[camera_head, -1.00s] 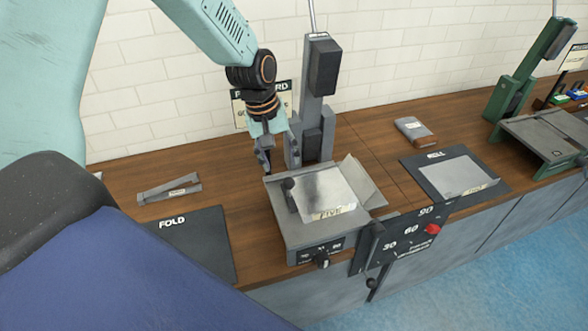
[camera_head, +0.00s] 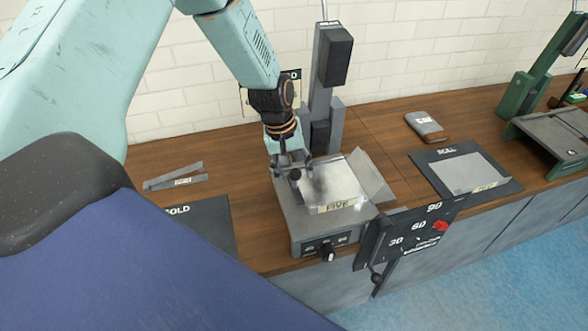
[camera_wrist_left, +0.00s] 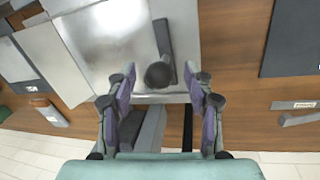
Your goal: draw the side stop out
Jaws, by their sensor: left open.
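The side stop is a dark bar with a round dark knob, lying along the left side of the grey machine's bed (camera_head: 310,225). The side stop (camera_wrist_left: 165,45) shows clearly in the left wrist view, with its knob between my finger lines. In the head view its knob (camera_head: 295,174) is partly behind my fingers. My left gripper (camera_head: 292,168) is open and empty over the bed's left edge. In the left wrist view the gripper (camera_wrist_left: 164,80) has one finger on each side of the knob; I cannot tell whether they touch it. My right gripper is not in view.
A bright metal sheet (camera_head: 340,184) labelled FIVE lies on the bed. A grey column (camera_head: 322,100) rises behind. A FOLD mat (camera_head: 205,225) lies left, a ROLL mat (camera_head: 440,160) right.

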